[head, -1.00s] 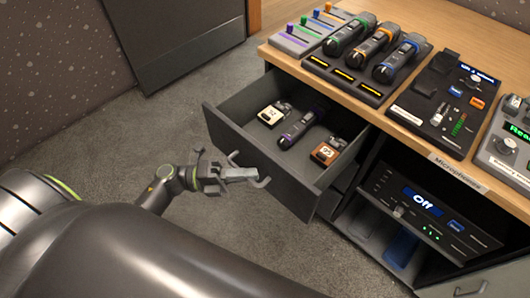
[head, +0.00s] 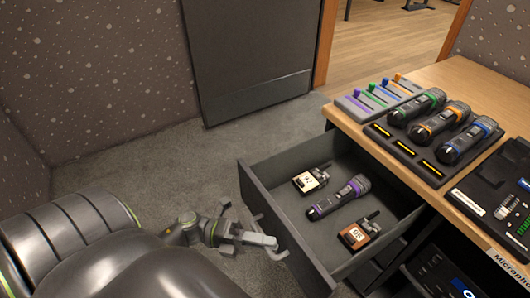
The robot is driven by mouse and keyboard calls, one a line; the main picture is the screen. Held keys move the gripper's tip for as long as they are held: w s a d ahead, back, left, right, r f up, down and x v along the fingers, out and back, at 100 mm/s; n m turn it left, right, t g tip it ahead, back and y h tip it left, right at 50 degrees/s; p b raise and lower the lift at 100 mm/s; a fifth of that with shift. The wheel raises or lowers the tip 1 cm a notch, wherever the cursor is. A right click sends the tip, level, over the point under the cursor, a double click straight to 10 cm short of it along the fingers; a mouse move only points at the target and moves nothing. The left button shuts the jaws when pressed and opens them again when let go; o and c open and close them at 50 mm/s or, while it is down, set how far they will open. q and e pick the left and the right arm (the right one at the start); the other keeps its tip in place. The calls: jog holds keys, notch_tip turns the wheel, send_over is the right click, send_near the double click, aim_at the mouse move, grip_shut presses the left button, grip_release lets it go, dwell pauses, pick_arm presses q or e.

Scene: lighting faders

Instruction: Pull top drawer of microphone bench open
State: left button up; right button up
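The microphone bench (head: 472,88) is a wood-topped cabinet on the right. Its top drawer (head: 275,222) is grey and stands pulled well out, with its inside in view. In the drawer lie a dark microphone with a purple band (head: 338,197) and two small packs with short antennas, one cream (head: 309,180) and one orange-brown (head: 357,235). My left gripper (head: 262,240) is at the bar handle on the drawer front. Its pale fingertips lie together across the handle and appear shut on it, hiding the bar's middle. My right gripper is out of view.
On the bench top are a fader strip (head: 381,95), a charger with several microphones (head: 405,152) and a dark panel (head: 497,200). A dark panel (head: 250,55) stands against the wall. The carpet (head: 150,170) left of the drawer is clear.

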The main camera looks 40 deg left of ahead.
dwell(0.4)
pick_arm(q)
jog(key=b+v, duration=0.1)
jog(key=v, duration=1.6)
jog(key=shift+a, duration=0.2)
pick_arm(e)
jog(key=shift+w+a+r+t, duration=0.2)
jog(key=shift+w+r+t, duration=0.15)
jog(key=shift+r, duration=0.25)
pick_arm(q)
jog(key=shift+f, duration=0.1)
